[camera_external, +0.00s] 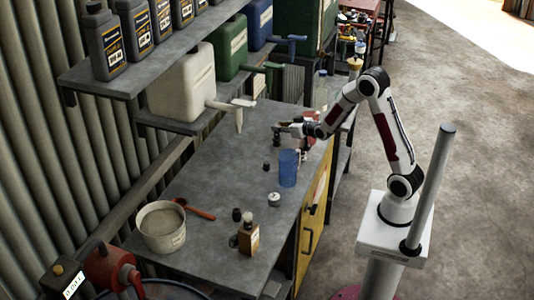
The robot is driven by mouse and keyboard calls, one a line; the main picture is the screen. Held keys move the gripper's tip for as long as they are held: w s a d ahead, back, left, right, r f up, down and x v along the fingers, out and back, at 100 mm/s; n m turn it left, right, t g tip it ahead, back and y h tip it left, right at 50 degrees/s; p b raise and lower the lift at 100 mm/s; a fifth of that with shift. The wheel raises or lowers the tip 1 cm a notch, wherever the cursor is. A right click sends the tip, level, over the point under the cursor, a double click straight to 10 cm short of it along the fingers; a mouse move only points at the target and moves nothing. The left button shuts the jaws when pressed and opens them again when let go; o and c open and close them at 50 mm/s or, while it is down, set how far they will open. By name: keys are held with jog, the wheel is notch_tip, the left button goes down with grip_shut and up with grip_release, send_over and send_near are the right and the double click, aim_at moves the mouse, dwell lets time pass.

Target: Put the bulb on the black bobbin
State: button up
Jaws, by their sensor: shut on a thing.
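My gripper (282,129) is over the far part of the grey workbench, reaching in from the right. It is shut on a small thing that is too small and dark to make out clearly. A dark piece (277,139) shows just below the fingertips; I cannot tell whether it is held or stands on the bench. I cannot pick out the bulb with certainty. Small black pieces that could be the black bobbin stand on the bench: one (236,214) beside the brown bottle, and one (266,166) left of the blue cup.
The grey workbench (205,173) holds a blue translucent cup (288,168), a silver-white round piece (274,199), a brown bottle (248,238), a white bucket (162,232) and a red spoon (197,211). Jerrycans with spouts overhang the bench from a shelf. The bench's middle left is clear.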

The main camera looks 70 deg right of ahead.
jog(key=shift+f, duration=0.55)
jog(key=shift+f, duration=0.2)
jog(key=o, duration=1.1)
jog(key=shift+r, duration=0.1)
jog(key=shift+r, duration=0.1)
jog(key=v, duration=0.7)
jog(key=shift+s, duration=0.2)
jog(key=shift+a, duration=0.1)
